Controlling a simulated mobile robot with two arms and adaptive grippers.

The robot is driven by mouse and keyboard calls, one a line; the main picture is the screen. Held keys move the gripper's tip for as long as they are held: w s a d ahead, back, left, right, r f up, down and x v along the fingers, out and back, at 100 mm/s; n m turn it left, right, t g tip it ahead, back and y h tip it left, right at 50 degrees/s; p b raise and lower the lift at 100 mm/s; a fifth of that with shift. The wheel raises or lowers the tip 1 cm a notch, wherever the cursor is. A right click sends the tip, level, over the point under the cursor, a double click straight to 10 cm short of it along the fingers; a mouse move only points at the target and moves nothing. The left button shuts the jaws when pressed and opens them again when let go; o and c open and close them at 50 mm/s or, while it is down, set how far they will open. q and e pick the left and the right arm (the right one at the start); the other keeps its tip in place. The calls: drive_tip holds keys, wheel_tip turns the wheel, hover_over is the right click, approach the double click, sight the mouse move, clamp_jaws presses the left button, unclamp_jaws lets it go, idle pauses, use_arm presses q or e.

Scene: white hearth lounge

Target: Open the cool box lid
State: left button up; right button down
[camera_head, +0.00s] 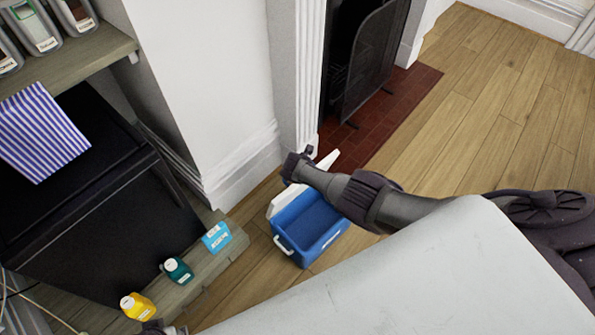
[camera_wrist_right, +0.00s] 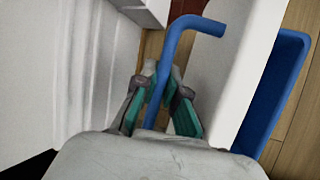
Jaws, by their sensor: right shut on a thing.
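The cool box (camera_head: 311,232) is blue and stands on the wooden floor, its hollow inside showing. Its white lid (camera_head: 283,203) is raised and tilted up along the back side; my right arm covers part of it. My right gripper (camera_head: 297,166) is at the lid's upper part. In the right wrist view my right gripper (camera_wrist_right: 160,105) is shut on a blue bent handle (camera_wrist_right: 172,60) beside the white lid (camera_wrist_right: 237,65), with the blue box wall (camera_wrist_right: 278,90) further right. My left gripper (camera_head: 165,328) barely shows at the bottom edge; its jaws are unclear.
A white wall and fireplace surround (camera_head: 296,75) stand just behind the box. A low wooden shelf (camera_head: 205,265) at left holds a blue carton (camera_head: 217,237), a teal bottle (camera_head: 178,270) and a yellow bottle (camera_head: 137,305). Open floor (camera_head: 480,120) lies at the right.

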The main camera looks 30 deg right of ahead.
drive_tip(key=shift+w, duration=0.15)
drive_tip(key=c, duration=1.2)
unclamp_jaws()
drive_tip(key=shift+r, duration=0.1)
drive_tip(key=shift+v, duration=6)
